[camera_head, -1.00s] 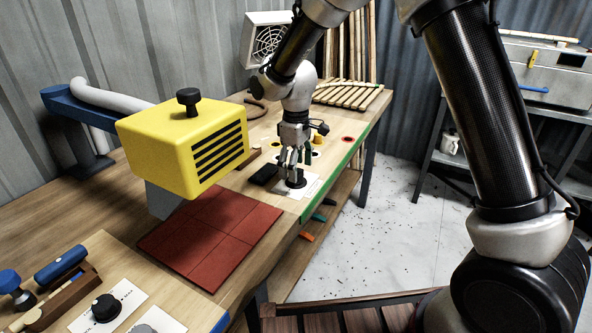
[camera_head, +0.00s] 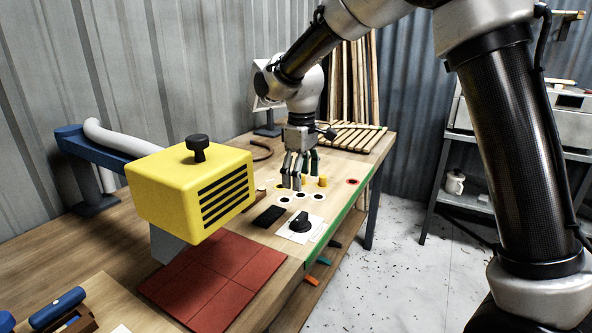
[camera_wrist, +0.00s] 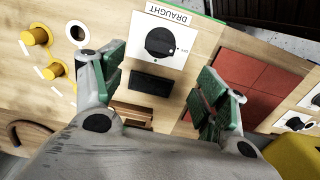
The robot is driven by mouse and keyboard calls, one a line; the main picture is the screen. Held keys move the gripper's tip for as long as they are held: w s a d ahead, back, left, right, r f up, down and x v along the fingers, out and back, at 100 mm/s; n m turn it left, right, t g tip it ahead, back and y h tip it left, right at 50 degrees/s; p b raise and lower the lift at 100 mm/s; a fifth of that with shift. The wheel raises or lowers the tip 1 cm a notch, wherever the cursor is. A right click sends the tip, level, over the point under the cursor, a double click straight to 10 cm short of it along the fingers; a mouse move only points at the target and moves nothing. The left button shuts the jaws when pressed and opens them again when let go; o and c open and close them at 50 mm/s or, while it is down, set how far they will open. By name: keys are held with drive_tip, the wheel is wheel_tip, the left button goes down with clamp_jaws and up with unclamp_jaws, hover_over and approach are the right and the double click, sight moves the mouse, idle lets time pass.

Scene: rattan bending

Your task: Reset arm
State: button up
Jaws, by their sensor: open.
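My gripper (camera_head: 297,172) is open and empty. In the head view it hangs above the workbench (camera_head: 262,226), behind the black draught knob. The draught knob (camera_head: 300,222) sits on a white label card on the bench, apart from my fingers. In the wrist view the two green-padded fingers of my gripper (camera_wrist: 166,95) are spread wide. The draught knob (camera_wrist: 161,43) and its card lettered DRAUGHT show beyond and between them.
A yellow slatted box (camera_head: 190,188) on a blue arm stands at the left, near red tiles (camera_head: 222,280). A black block (camera_head: 269,215) lies beside the card. Yellow pegs (camera_wrist: 37,36) stand near round holes. A slatted wooden rack (camera_head: 350,137) lies at the back.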

drive_tip(key=s+d+r+m+t, duration=0.1)
drive_tip(key=s+d+r+m, duration=0.2)
drive_tip(key=s+d, duration=0.6)
drive_tip(key=s+d+r+m+t, duration=0.2)
drive_tip(key=s+d+r+m, duration=0.1)
drive_tip(key=s+d, duration=0.6)
drive_tip(key=s+d+r+m+t, duration=0.1)
drive_tip(key=s+d+r+m, duration=0.2)
drive_tip(key=s+d, duration=0.7)
drive_tip(key=shift+d+r+m, duration=0.25)
drive_tip(key=shift+d+m, duration=0.7)
drive_tip(key=shift+m, duration=0.15)
